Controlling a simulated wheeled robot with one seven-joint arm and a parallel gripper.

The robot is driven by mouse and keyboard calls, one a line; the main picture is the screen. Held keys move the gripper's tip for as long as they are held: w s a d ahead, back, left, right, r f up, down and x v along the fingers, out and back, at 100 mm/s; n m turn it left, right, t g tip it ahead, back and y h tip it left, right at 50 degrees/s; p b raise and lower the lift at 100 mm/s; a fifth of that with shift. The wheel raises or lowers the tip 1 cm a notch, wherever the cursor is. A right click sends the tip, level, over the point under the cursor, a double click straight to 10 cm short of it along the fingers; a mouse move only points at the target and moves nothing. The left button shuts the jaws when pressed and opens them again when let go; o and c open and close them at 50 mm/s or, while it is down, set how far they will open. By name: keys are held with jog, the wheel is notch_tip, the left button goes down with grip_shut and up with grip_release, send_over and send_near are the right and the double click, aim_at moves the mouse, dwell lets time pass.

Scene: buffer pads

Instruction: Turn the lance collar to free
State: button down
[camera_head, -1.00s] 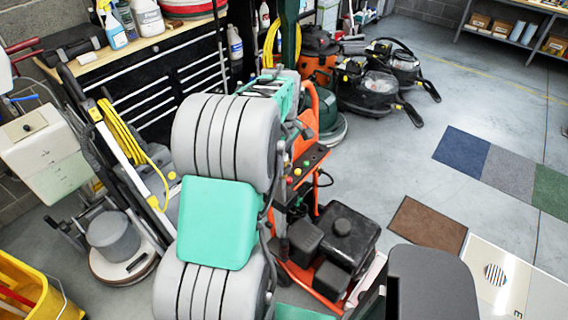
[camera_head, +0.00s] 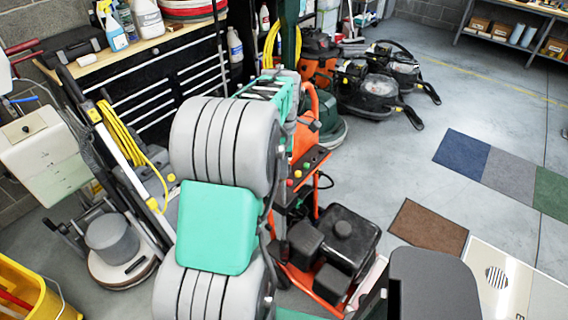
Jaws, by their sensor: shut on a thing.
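An orange-framed machine (camera_head: 306,151) with coloured buttons and a black engine block stands just right of my arm in the head view. I cannot make out the lance or its collar; my large grey and teal arm links cover the middle of the view. The far end of my arm reaches the upper part of the orange frame. My gripper's fingers cannot be made out there, so what they touch is hidden.
A yellow bucket (camera_head: 38,290) and a floor machine (camera_head: 118,245) stand at left, by a tool chest with bottles on top. Black vacuums (camera_head: 368,92) stand behind. Floor pads in blue (camera_head: 463,161), grey, green and brown (camera_head: 428,226) lie at right, with open floor around.

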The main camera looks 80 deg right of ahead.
jog(key=c, duration=0.9)
grip_release()
notch_tip(320, 180, up, 8)
jog(key=shift+f+b, duration=0.1)
jog(key=shift+b, duration=0.5)
